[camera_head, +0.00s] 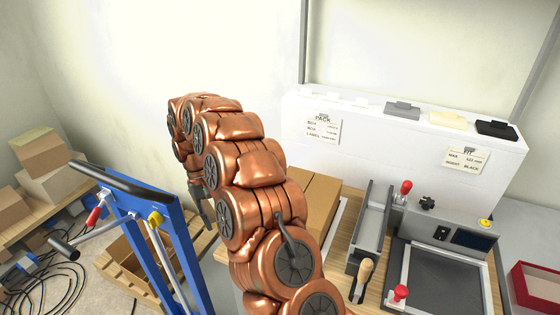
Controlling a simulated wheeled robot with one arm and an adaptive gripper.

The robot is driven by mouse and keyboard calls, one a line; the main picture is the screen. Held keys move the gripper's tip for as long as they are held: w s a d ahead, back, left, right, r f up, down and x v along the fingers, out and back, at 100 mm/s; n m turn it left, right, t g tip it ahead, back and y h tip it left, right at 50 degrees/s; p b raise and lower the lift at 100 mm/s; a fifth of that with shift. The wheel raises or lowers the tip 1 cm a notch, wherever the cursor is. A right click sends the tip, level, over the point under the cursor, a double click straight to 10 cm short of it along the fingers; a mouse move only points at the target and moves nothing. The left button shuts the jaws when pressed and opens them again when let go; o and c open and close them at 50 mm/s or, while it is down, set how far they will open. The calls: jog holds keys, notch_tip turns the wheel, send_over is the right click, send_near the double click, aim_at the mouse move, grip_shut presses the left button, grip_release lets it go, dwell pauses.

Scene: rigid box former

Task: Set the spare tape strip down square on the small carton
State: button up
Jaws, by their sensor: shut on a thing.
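My copper-coloured arm rises through the middle of the camera_head view and bends over at the top. My gripper (205,212) hangs at its far end, small, dark and partly hidden behind the arm. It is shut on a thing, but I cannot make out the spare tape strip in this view. A brown carton (322,199) lies on the wooden bench, partly covered by my arm, to the right of my gripper. I cannot tell whether it is the small carton. Other brown cartons (42,152) are stacked on a shelf at the far left.
A blue frame with a black handle (112,181) stands left of my arm, by a wooden crate (128,262) and loose cables. A grey channel (371,225), a red-knobbed press (442,275) and a red tray (540,285) occupy the right. A white ledge (385,140) runs behind.

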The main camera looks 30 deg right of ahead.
jog(key=s+d+r+m+t+y+p, duration=0.2)
jog(key=s+d+r+m+y, duration=0.2)
jog(key=s+d+r+m, duration=1.05)
notch_tip(320, 180, down, 6)
jog(key=w+d+n+b, duration=0.1)
jog(key=d+n+b, duration=0.1)
jog(key=n, duration=0.1)
jog(key=shift+d+f, duration=0.2)
jog(key=shift+f+b, duration=0.45)
jog(key=shift+f, duration=0.25)
dwell(1.1)
jog(key=o, duration=0.8)
jog(key=shift+v, duration=3.75)
jog(key=shift+a, duration=0.1)
